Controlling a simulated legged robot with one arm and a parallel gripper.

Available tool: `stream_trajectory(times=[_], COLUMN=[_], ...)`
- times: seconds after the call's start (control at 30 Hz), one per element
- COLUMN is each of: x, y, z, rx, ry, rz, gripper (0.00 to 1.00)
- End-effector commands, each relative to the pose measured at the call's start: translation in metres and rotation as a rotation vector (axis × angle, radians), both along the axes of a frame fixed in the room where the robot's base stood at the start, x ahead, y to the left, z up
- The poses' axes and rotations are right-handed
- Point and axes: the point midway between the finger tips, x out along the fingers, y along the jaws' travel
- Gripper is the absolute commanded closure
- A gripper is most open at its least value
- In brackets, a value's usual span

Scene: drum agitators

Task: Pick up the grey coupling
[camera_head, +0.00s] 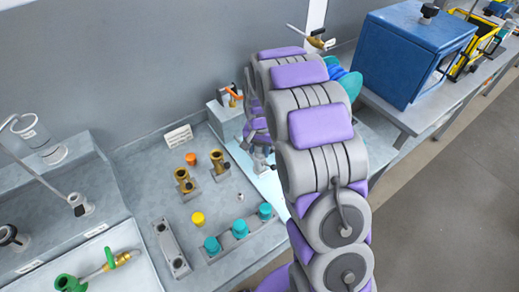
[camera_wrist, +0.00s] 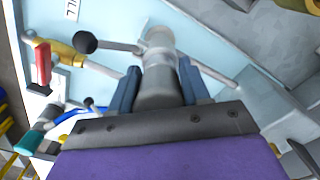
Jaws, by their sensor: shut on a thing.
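The grey coupling (camera_wrist: 159,85) is a grey cylinder with a paler, rounded far end, seen in the middle of the wrist view. My gripper (camera_wrist: 159,78) has its two blue-grey fingers on either side of it, and they are shut on it. A pale blue surface lies beyond the coupling. I cannot tell whether the coupling touches that surface. In the head view my arm hides most of the gripper and the coupling.
A black-knobbed lever (camera_wrist: 86,42) and thin rods lie close around the gripper. A grey bench (camera_head: 150,180) holds brass fittings (camera_head: 185,180), a yellow cap (camera_head: 198,218) and a rack with teal caps (camera_head: 240,229). A blue box (camera_head: 405,55) stands at right.

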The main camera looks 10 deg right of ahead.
Motion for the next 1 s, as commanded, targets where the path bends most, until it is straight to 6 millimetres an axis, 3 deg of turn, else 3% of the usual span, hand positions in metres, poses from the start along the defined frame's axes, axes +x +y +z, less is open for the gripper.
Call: stream_trajectory(times=[0.33,0.7,1.0], x=[0.0,0.0,-0.001], y=[0.0,0.0,0.0], z=[0.0,0.004,0.035], rx=[0.001,0.0,0.0], ry=[0.001,0.0,0.0], rz=[0.0,0.0,0.0], gripper=[1.0,1.0,1.0])
